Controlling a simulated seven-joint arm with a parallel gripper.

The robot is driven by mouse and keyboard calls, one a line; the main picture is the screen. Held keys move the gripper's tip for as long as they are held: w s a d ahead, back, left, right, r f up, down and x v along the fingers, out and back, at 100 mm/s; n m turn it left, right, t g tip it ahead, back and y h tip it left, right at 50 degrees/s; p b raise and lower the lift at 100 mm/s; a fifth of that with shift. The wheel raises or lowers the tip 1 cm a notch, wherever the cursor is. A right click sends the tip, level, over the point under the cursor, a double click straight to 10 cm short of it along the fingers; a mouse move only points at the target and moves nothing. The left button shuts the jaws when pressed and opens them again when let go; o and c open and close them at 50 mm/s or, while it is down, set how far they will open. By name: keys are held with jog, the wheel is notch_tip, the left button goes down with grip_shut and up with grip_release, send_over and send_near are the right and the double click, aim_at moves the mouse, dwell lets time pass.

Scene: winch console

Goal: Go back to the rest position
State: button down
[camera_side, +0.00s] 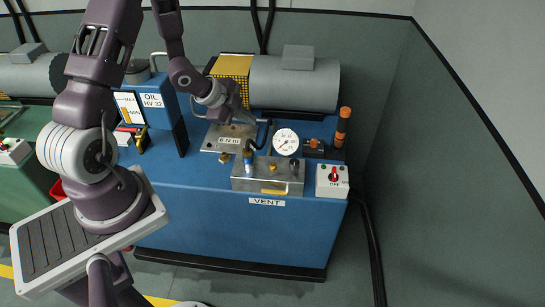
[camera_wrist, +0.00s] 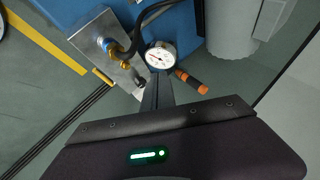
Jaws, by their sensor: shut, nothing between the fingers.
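My gripper (camera_side: 232,112) is above the blue winch console (camera_side: 205,225) in the side view, over the metal plate marked P N R (camera_side: 222,138). In the wrist view its dark fingers (camera_wrist: 157,84) are together with nothing between them. The fingers lie near the white pressure gauge (camera_wrist: 161,57) in that picture; I cannot tell the gap.
A grey motor cylinder (camera_side: 295,83) lies at the back of the console. An orange-handled lever (camera_side: 342,127) stands at the right. A white switch box (camera_side: 332,181) sits at the front right corner. The blue oil tank (camera_side: 157,101) stands at the left. Open floor lies in front.

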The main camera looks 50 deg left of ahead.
jog(key=s+d+r+n+g+y, duration=0.1)
jog(key=s+d+r+n+y, duration=0.15)
jog(key=r, duration=0.65)
jog(key=s+d+r+n+y, duration=0.15)
jog(key=r+n, duration=0.25)
jog(key=r, duration=0.5)
jog(key=s+d+r+n+h, duration=0.1)
jog(key=s+d+r+n, duration=0.1)
jog(key=s+d, duration=0.4)
jog(key=s+d+r+n+g+h, duration=0.1)
jog(key=s+d+r+n+h, duration=0.1)
jog(key=s+d, duration=0.5)
jog(key=s+r+n, duration=0.1)
jog(key=s+r, duration=0.1)
jog(key=s, duration=0.4)
jog(key=shift+s+d+r+n, duration=0.15)
jog(key=shift+s+d+n, duration=0.15)
jog(key=shift+s+n, duration=0.05)
